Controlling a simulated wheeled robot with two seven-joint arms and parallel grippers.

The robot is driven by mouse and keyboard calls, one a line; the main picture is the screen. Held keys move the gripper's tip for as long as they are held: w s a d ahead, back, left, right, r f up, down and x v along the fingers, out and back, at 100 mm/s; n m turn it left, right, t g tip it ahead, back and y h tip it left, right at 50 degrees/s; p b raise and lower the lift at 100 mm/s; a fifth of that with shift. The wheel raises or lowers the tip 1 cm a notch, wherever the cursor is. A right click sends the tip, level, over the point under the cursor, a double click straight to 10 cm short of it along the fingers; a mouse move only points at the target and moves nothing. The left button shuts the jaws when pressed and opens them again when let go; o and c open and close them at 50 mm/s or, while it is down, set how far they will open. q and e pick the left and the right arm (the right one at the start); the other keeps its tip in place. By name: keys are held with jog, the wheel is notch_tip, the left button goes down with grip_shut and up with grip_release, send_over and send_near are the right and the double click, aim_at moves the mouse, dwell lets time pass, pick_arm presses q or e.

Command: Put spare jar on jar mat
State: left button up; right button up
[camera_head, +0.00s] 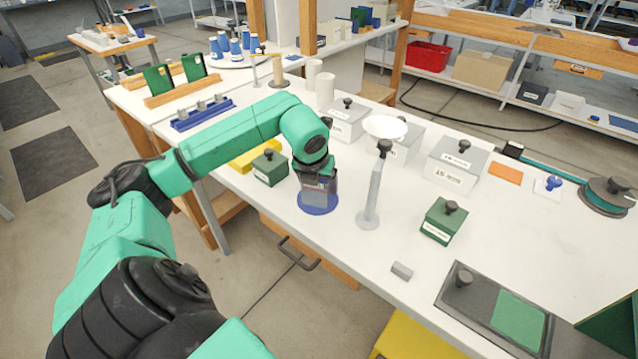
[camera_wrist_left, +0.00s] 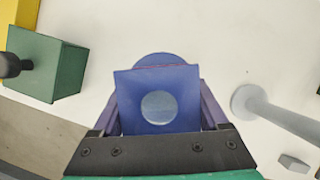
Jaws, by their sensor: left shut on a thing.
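My left gripper (camera_head: 318,183) reaches down over the front of the white table and is shut on the spare jar. In the left wrist view the jar (camera_wrist_left: 132,88) is a blue square shape with a pale round spot, between the two fingers (camera_wrist_left: 159,103). The fingers largely hide it in the head view. The round blue jar mat (camera_head: 318,207) lies right under the held jar; its far edge (camera_wrist_left: 165,58) shows behind the jar in the wrist view. I cannot tell whether the jar touches the mat. My right gripper is not in view.
A dark green box with a black knob (camera_head: 269,169) stands just left of the mat. A grey post with a white dish (camera_head: 370,195) stands close on the right. Beyond are another green box (camera_head: 442,222), a small grey block (camera_head: 402,270) and several grey boxes.

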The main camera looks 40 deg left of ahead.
pick_arm(q)
jog(key=shift+f, duration=0.2)
jog(key=o, duration=1.3)
jog(key=shift+c, duration=0.2)
jog(key=shift+r, duration=0.15)
jog(key=shift+r, duration=0.3)
jog(key=v, duration=1.1)
jog(key=shift+r, duration=0.25)
jog(key=shift+s+d, duration=0.1)
jog(key=shift+s, duration=0.1)
